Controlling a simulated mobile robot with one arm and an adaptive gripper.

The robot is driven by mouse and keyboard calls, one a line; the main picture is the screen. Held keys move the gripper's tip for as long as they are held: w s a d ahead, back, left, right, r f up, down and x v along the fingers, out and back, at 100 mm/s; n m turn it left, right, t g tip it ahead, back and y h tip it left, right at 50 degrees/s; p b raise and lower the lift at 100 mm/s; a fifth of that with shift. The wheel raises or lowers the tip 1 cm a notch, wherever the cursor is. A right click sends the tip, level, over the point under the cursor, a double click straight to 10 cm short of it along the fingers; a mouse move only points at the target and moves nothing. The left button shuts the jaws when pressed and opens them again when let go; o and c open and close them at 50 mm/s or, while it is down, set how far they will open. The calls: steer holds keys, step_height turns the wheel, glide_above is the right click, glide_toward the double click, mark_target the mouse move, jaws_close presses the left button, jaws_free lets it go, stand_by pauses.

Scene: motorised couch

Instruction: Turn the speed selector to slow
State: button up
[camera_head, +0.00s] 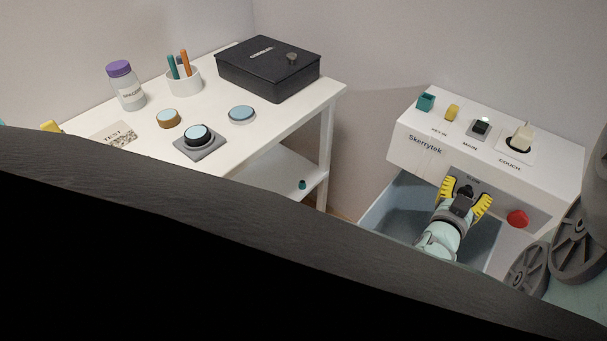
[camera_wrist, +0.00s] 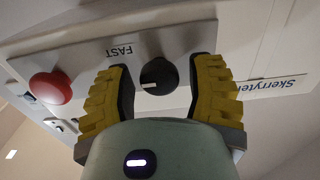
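The speed selector is a round black knob with a white pointer mark (camera_wrist: 158,77) on the grey front panel of the Skerrytek box. In the wrist view the mark points left, and an upside-down FAST label (camera_wrist: 122,50) sits above and left of the knob. In the head view a small label, apparently SLOW, shows above the gripper. My gripper (camera_head: 466,192) is at the panel, its two yellow ribbed fingers on either side of the knob. In the wrist view my gripper (camera_wrist: 164,80) looks open, with a small gap between each finger and the knob.
A red button (camera_head: 517,218) is right of the selector on the panel; it also shows in the wrist view (camera_wrist: 50,88). The box top holds a beige COUCH lever (camera_head: 521,138) and a dark MAIN switch (camera_head: 480,127). A white table (camera_head: 270,131) with several items stands left.

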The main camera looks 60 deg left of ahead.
jaws_close()
steer(key=shift+n, duration=0.4)
steer(key=n, duration=0.5)
steer(key=n+b, duration=0.1)
steer(key=n, duration=0.1)
steer(key=shift+f+n, duration=0.2)
steer(key=shift+n, duration=0.1)
steer(key=n+b, duration=0.3)
steer(key=n, duration=0.1)
steer(key=shift+s+a+f, duration=0.1)
steer(key=n+b, duration=0.2)
steer(key=n, duration=0.1)
steer(key=shift+a+n, duration=0.1)
steer(key=shift+n, duration=0.2)
steer(key=shift+n+b, duration=0.65)
steer(key=shift+n, duration=0.25)
